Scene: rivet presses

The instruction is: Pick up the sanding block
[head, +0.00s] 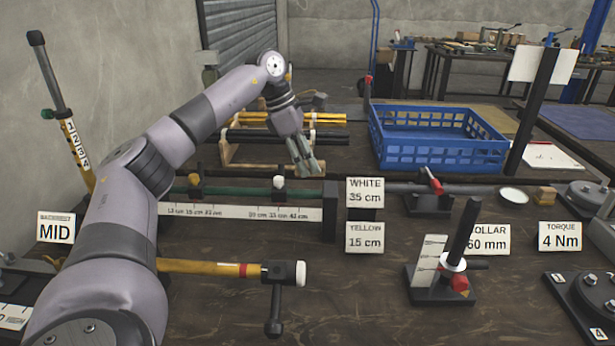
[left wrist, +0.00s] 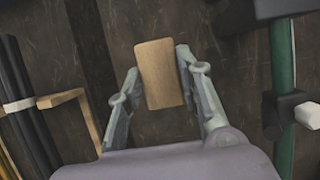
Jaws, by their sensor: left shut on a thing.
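The sanding block (left wrist: 160,76) appears to be the tan, wood-coloured block between my left fingers in the left wrist view. My left gripper (left wrist: 158,66) is shut on it, one finger at each long side. In the head view my left gripper (head: 308,166) points down behind the green rod, near the wooden rack; I cannot make out the block there. Whether the block still touches the table is not clear. My right gripper is not in view.
A wooden rack with black and yellow rods (head: 285,135) stands beside the gripper. A blue crate (head: 440,153) is to its right. The green rod (head: 235,190) on its stand, label cards and a hammer (head: 285,272) are in front.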

